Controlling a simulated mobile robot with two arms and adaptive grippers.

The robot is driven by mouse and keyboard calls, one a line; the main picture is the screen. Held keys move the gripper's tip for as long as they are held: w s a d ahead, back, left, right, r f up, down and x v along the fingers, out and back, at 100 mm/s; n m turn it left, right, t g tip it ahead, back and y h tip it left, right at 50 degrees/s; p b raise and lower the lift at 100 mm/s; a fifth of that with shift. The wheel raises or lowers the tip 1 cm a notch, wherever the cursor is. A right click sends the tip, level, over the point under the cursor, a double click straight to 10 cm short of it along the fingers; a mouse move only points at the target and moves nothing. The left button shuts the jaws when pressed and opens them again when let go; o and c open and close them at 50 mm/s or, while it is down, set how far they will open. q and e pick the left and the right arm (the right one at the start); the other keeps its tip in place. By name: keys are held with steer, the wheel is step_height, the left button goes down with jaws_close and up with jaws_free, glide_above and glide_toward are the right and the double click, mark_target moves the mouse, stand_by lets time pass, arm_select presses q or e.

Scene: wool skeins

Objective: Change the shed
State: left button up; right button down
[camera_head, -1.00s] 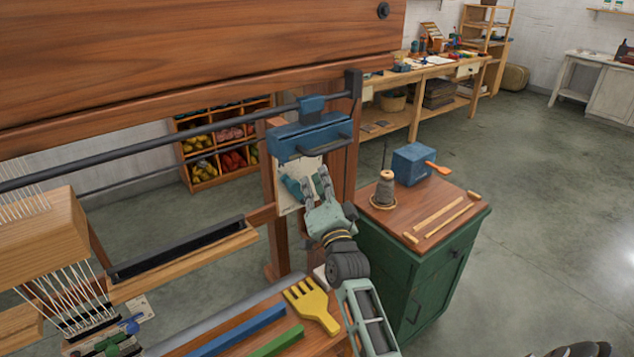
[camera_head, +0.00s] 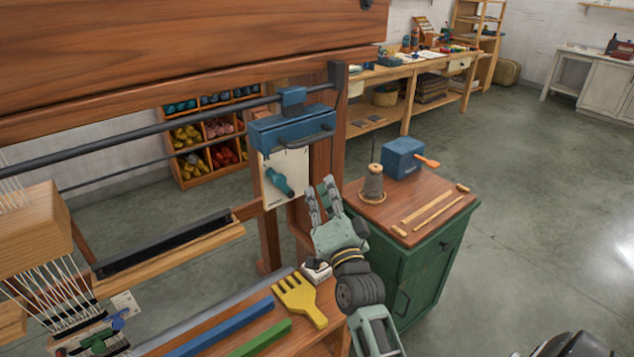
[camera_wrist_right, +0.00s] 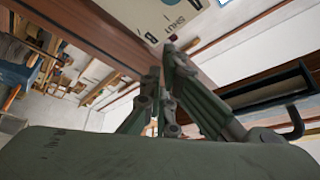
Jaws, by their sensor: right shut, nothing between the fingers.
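A teal lever (camera_head: 279,180) sits on a cream plate (camera_head: 296,163) fixed to the loom's wooden post. The lever slants from upper left to lower right. A blue block with a dark handle (camera_head: 292,129) is mounted just above the plate. My right gripper (camera_head: 322,197) is shut and empty, to the right of the plate and apart from the lever. In the right wrist view its fingers (camera_wrist_right: 166,75) point toward the cream plate (camera_wrist_right: 160,18), where the printed word "SHUT" shows. The white warp threads (camera_head: 45,290) run at the lower left. My left gripper is not in view.
A yellow comb (camera_head: 300,298), a blue bar (camera_head: 220,328) and a green bar (camera_head: 262,338) lie on the bench in front. A green cabinet (camera_head: 425,265) with a thread cone (camera_head: 373,185) and a blue box (camera_head: 402,158) stands close right of my gripper. Open floor lies beyond.

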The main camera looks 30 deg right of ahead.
steer(key=s+a+f+n+g+y, duration=0.3)
steer(key=s+a+f+n+g, duration=0.25)
steer(key=f, duration=0.35)
steer(key=s+a+f+n+g+y, duration=0.3)
steer(key=s+a+f+n+g, duration=0.15)
steer(key=s+a+f, duration=0.35)
steer(key=s+a+f+n+g, duration=0.1)
steer(key=s+f+n+g, duration=0.25)
steer(key=s, duration=0.65)
steer(key=s+a+f+n+g, duration=0.1)
steer(key=s+f+n+g, duration=0.25)
steer(key=s, duration=0.55)
step_height(320, 180, down, 28)
steer(key=s+g, duration=0.1)
steer(key=s, duration=0.1)
steer(key=s+d+f+g, duration=0.1)
steer(key=s+d+f, duration=0.1)
steer(key=s+f, duration=1.3)
steer(key=shift+s+d+m, duration=0.3)
steer(key=shift+s, duration=0.3)
